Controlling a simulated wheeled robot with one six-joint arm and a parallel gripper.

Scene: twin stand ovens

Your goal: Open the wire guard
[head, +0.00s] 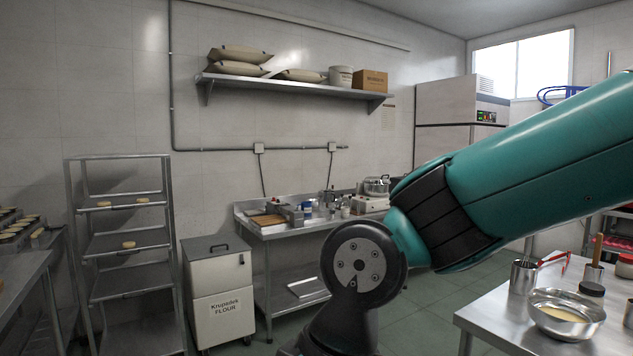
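No wire guard can be made out for certain in the head view. A blue looped wire or hose shape (560,94) shows at the upper right, partly hidden behind my teal arm; I cannot tell what it is. A tall pale cabinet with a small display panel (455,103) stands at the back right, its lower part hidden by my arm. My arm crosses the right half of the picture and bends down at a dark round joint. My gripper is out of view.
A steel table (500,316) with a metal bowl (565,314) and utensils stands at the lower right. A steel counter (275,232), a flour bin (218,290) and a rack (126,241) line the back wall. Green floor is clear between.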

